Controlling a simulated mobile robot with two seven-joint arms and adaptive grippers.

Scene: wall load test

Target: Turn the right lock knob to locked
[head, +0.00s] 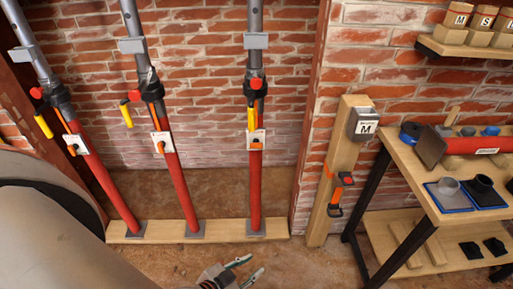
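Three red props with grey upper tubes stand in a row on a wooden sill. The right prop (255,190) is upright and carries a white plate (250,135) with the small orange right lock knob (257,145). The plate's marks are too small to read, so I cannot tell the knob's setting. A yellow handle (251,118) and a red part (256,84) sit above it. My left gripper (248,267) is at the bottom edge, low in front of the sill, open and empty, well apart from the knob. My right gripper is out of view.
The middle prop (176,185) and left prop (105,185) lean and have similar plates. The wooden sill (205,230) crosses the floor. A wooden post (343,150) with a grey box marked M stands right. A workbench (408,160) with tools is at far right.

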